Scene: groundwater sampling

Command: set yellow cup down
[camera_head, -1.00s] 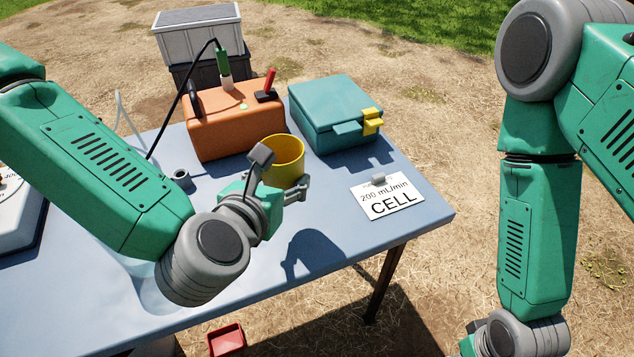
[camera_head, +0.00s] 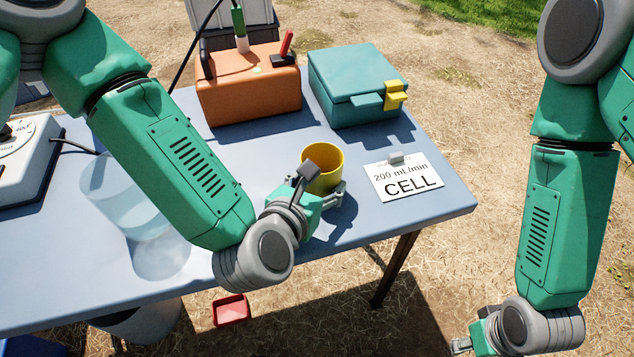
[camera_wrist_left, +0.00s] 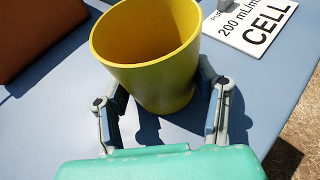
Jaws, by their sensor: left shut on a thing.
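The yellow cup (camera_head: 322,167) is upright near the table's front right, and its inside looks empty. My left gripper (camera_head: 322,190) is shut on the cup, with a finger on each side of its lower part; the left wrist view shows the cup (camera_wrist_left: 150,50) between both fingers (camera_wrist_left: 165,105). The cup's base is low over the blue table (camera_head: 270,170); I cannot tell whether it touches. My right gripper (camera_head: 460,346) is at the lower edge of the head view, away from the table, partly cut off.
A sign reading "200 mL/min CELL" (camera_head: 405,182) lies right of the cup. An orange case (camera_head: 250,95) and a teal box (camera_head: 355,80) stand behind. A clear beaker (camera_head: 125,200) is at left. A red container (camera_head: 231,310) is below the table's front edge.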

